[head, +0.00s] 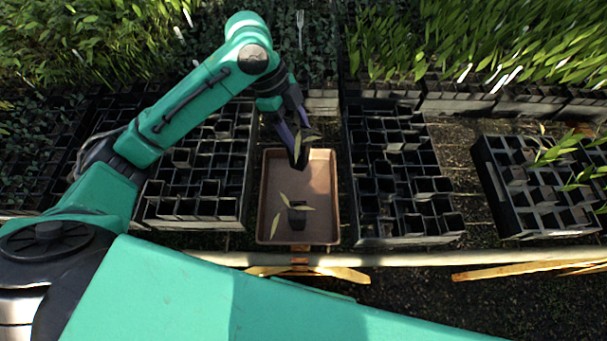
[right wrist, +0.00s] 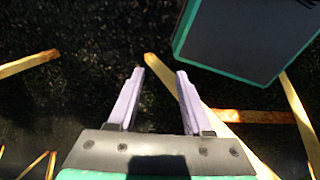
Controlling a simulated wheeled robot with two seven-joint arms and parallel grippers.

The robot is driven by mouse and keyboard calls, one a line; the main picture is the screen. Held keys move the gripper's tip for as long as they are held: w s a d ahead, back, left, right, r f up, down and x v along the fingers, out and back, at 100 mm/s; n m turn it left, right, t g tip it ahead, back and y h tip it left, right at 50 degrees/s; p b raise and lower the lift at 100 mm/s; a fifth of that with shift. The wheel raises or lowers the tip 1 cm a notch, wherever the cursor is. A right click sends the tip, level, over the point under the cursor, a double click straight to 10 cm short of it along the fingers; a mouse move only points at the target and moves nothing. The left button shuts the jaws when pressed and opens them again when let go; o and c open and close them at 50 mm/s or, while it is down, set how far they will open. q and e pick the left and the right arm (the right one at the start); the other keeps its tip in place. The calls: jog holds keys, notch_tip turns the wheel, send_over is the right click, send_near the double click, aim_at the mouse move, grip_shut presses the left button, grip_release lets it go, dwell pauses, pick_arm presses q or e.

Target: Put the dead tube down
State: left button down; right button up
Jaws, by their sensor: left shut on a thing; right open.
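My left gripper (head: 293,130) is shut on a dead tube (head: 299,157), a small black pot with a yellowish, drooping leaf. It holds the tube over the far end of a brown tray (head: 269,190). The gap between tube and tray floor cannot be judged. Another black tube (head: 297,217) with pale, withered leaves is inside the tray at its near end. My right gripper (right wrist: 160,75) is open and empty in the right wrist view, over dark ground.
Black crates of tubes stand left (head: 195,224) and right (head: 372,240) of the tray. Another crate (head: 520,222) at the far right holds some green plants. Dense seedlings fill the back. A pale rail (head: 400,258) runs along the near edge.

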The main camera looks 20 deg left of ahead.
aim_at(296, 164)
pick_arm(q)
jog(key=s+f, duration=0.1)
jog(key=f, duration=0.1)
jog(key=s+f, duration=0.1)
jog(key=f, duration=0.2)
jog(key=f+p, duration=0.1)
jog(key=f, duration=0.1)
jog(key=shift+s+f, duration=0.25)
jog(key=shift+s, duration=0.15)
jog(key=f, duration=0.3)
jog(key=w+f, duration=0.1)
jog(key=f, duration=0.1)
notch_tip(296, 164, down, 5)
jog(key=shift+f+p, duration=0.1)
jog(key=shift+p, duration=0.3)
jog(key=shift+c, duration=0.6)
grip_release()
pick_arm(e)
jog(key=s+r, duration=0.2)
jog(key=s, duration=0.1)
jog(key=shift+d, duration=0.2)
